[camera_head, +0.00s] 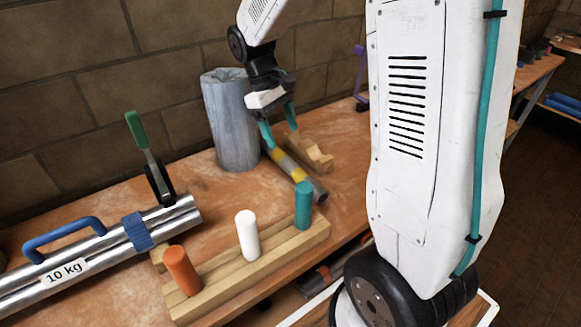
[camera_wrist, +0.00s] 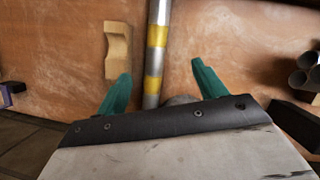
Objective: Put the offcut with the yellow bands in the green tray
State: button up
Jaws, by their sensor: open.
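The offcut with yellow bands (camera_head: 289,166) is a grey pipe lying on the bench, just in front of the grey bin. In the wrist view the offcut (camera_wrist: 154,62) runs lengthwise between the fingers, with two yellow bands showing. My gripper (camera_head: 282,138) is open above the offcut's far end, its teal fingers pointing down, one on each side. In the wrist view my gripper (camera_wrist: 162,70) holds nothing, and its body hides the offcut's near end. I cannot tell whether a finger touches the pipe. No green tray is visible in either view.
A notched wooden block (camera_head: 314,153) lies close beside the offcut. A wooden rack with orange, white and teal pegs (camera_head: 250,265) stands in front. A grey bin (camera_head: 230,125) is behind. A clamped steel cylinder (camera_head: 100,255) lies at left. Pipe ends (camera_wrist: 304,77) show at the wrist view's right.

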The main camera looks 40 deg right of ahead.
send_near(289, 162)
jog(key=shift+d+f+n+g, duration=0.15)
jog(key=shift+f, duration=0.25)
jog(key=shift+d+f+n+g, duration=0.15)
jog(key=shift+f, duration=0.3)
jog(key=x, duration=0.7)
jog(key=shift+s+a+f, duration=0.1)
jog(key=shift+f, duration=0.3)
grip_shut()
